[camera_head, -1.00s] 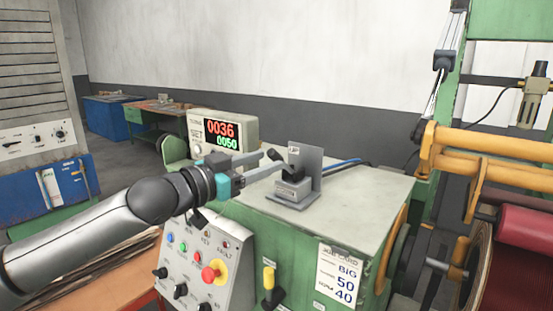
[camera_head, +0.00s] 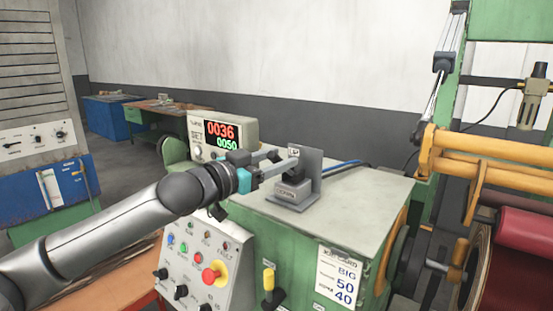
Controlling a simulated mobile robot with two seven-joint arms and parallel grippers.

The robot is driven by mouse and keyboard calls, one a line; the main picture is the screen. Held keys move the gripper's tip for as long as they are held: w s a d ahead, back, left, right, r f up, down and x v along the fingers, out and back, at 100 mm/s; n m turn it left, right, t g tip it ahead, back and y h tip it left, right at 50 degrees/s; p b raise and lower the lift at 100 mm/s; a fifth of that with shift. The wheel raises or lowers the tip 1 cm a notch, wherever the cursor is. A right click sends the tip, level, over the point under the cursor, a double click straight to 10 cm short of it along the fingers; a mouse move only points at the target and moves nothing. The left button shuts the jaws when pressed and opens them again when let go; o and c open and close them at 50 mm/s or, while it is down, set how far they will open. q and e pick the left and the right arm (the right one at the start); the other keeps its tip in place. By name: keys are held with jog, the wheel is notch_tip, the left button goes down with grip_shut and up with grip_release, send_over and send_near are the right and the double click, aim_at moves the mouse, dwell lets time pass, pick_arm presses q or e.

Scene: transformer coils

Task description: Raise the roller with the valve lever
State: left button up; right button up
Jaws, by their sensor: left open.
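The valve (camera_head: 293,191) is a small grey block with an upright grey plate, standing on the green cabinet's pale top. Its dark lever is mostly hidden behind my left gripper's fingers. My left gripper (camera_head: 284,158) has its fingertips at the lever, in front of the plate. Its fingers are apart; I cannot tell whether they touch the lever. On the right are yellow bars (camera_head: 490,149) on a green frame, and a red roller (camera_head: 525,238) below them. I cannot tell which part is the roller meant. My right gripper is not in view.
A counter box (camera_head: 222,136) reading 0036 and 0050 stands close behind my left gripper. The cabinet top (camera_head: 365,190) right of the valve is clear.

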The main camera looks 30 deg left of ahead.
pick_arm(q)
grip_shut()
dwell(0.4)
dwell(1.0)
